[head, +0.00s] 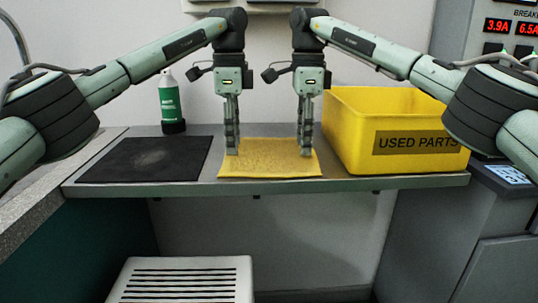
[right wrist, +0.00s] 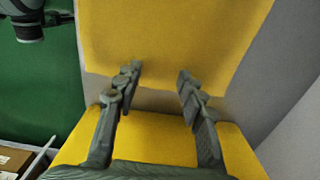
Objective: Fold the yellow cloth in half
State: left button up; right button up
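The yellow cloth (head: 268,162) lies flat on the grey shelf, between a black mat and a yellow bin. My left gripper (head: 232,152) points straight down at the cloth's left edge. Its fingers overlap in the head view, so their gap is hidden. My right gripper (head: 305,152) points down near the cloth's right edge. In the right wrist view its fingers (right wrist: 158,74) are apart, with nothing visible between them but background. Yellow surfaces show ahead of and behind these fingers there; I cannot tell for certain which is the cloth. Whether the fingertips touch the cloth is unclear.
The yellow "USED PARTS" bin (head: 350,135) stands close to the cloth's right. The black mat (head: 145,160) lies to the left, with a green-and-white bottle (head: 170,100) behind it. The shelf's front edge (head: 265,187) is near the cloth. A slotted white stool (head: 185,262) stands below.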

pick_arm(q)
jog(key=shift+f, duration=0.45)
pick_arm(e)
jog(key=shift+f, duration=0.45)
pick_arm(q)
jog(key=shift+f+b, duration=0.35)
pick_arm(e)
jog(key=shift+f, duration=0.35)
pick_arm(q)
jog(key=shift+r, duration=0.15)
jog(key=shift+c, duration=0.5)
pick_arm(e)
jog(key=shift+r, duration=0.15)
jog(key=shift+c, duration=0.5)
pick_arm(q)
grip_shut()
pick_arm(e)
grip_shut()
